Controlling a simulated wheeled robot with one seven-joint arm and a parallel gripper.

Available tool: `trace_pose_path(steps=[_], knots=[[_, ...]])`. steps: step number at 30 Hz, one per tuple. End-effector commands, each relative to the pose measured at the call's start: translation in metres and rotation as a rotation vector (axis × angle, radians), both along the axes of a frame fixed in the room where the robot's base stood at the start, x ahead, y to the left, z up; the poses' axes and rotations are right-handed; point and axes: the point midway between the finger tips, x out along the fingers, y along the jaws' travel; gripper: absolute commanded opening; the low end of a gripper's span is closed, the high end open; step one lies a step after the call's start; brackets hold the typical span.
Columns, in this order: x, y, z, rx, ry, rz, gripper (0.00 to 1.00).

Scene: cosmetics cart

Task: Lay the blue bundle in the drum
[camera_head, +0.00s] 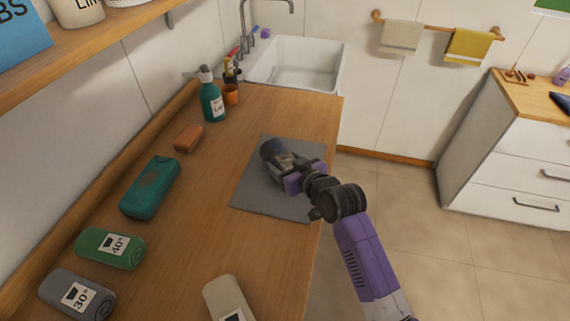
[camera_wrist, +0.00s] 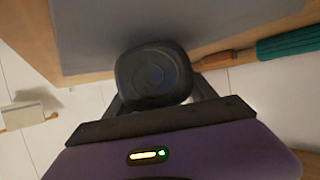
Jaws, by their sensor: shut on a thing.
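A dark, bluish rolled bundle (camera_head: 270,149) is between the fingers of my gripper (camera_head: 283,160), at the grey mat on the wooden counter. My gripper is shut on this bundle. I cannot tell whether the bundle touches the mat or is just above it. No drum shows in either view.
The grey mat (camera_head: 255,198) lies near the counter's right edge. Along the left stand a green pump bottle (camera_head: 212,103), a brown block (camera_head: 188,138), a teal case (camera_head: 150,188), a green roll (camera_head: 98,246) and a grey roll (camera_head: 68,291).

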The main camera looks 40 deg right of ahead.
Motion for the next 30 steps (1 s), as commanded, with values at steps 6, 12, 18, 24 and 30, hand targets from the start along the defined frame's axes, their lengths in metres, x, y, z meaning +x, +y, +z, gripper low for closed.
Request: trace_pose_path(steps=[6, 12, 18, 24, 30], knots=[[0.0, -0.0002, -0.0062, -0.002, -0.002, -0.001, 0.16], [-0.0001, -0.0001, -0.0082, -0.002, -0.002, -0.001, 0.16], [-0.0002, 0.0, -0.0097, -0.001, 0.0, 0.0, 0.87], [-0.0002, -0.0001, -0.0096, -0.001, 0.0, 0.0, 0.87], [-0.0023, 0.0004, -0.0057, 0.0, 0.0, -0.001, 0.87]])
